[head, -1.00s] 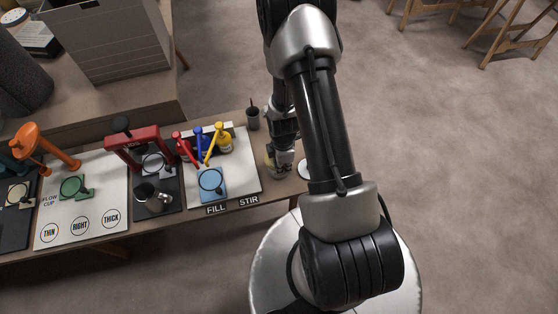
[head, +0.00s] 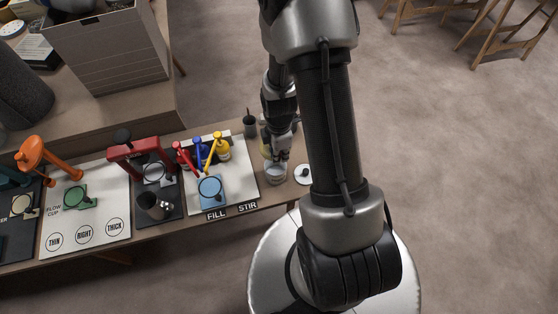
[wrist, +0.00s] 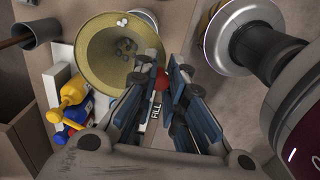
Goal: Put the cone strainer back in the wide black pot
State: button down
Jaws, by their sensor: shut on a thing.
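My gripper (head: 281,152) is above the right end of the bench. In the wrist view my gripper (wrist: 160,84) is closed near the rim of the cone strainer (wrist: 92,62), at a small red part. The strainer is a yellowish cone with a wide open mouth and small holes at its bottom. In the head view only a sliver of the strainer (head: 264,146) shows beside my gripper. A dark pot (head: 250,128) with a stick in it stands just behind and left; it also shows in the wrist view (wrist: 42,37). No other black pot shows clearly.
A pale can (head: 276,177) stands just below my gripper. A white disc with a black knob (head: 303,175) lies to its right. The FILL and STIR board (head: 240,195), with yellow, blue and red bottles, is to the left. A grey box (head: 110,55) stands behind.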

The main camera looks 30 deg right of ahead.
notch_tip(320, 180, up, 7)
jog(key=shift+r+p, duration=0.1)
jog(key=shift+p, duration=0.75)
notch_tip(320, 180, up, 6)
jog(key=p, duration=0.4)
